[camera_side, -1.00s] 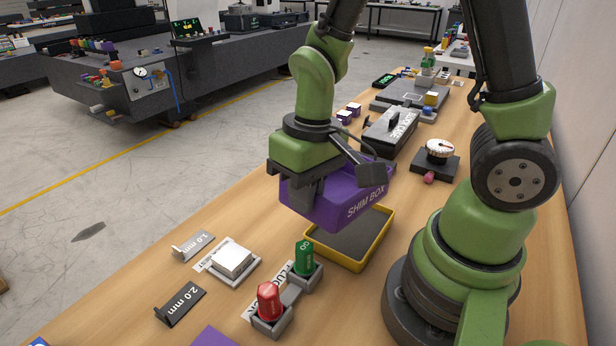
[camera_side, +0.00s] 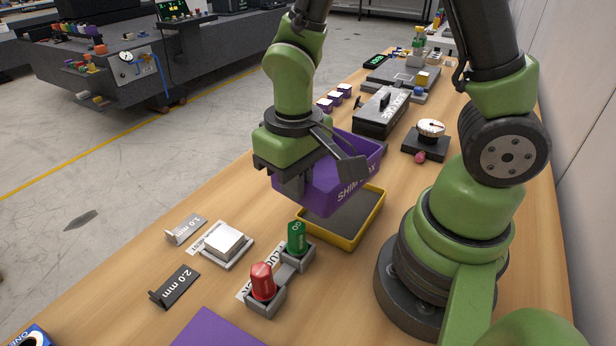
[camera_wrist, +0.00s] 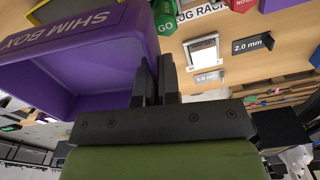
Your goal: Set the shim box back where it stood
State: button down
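The purple shim box (camera_side: 345,178) hangs in the air over the yellow-rimmed tray (camera_side: 356,236) in the side view. My gripper (camera_side: 296,187) is at the box's left side, with its fingers closed on the wall. The wrist view shows the box (camera_wrist: 75,50) left of my gripper's close-set fingers (camera_wrist: 157,80), its open side and lettering in sight. The box hides part of the tray; the visible tray floor is dark and bare. A flat purple patch (camera_side: 217,331) lies on the table at the bottom edge.
Red (camera_side: 262,281) and green (camera_side: 296,238) plugs stand in a grey rack near the tray. A white block (camera_side: 223,240) and 2.0 mm holder (camera_side: 175,286) lie to the left. Bare wood surrounds the purple patch.

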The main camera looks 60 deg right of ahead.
jog(key=n, duration=0.2)
send_near(241, 222)
notch_tip(241, 222, down, 6)
jog(key=shift+r, duration=0.1)
dwell(0.4)
jog(key=c, duration=1.3)
grip_release()
jog(key=shift+c, duration=0.2)
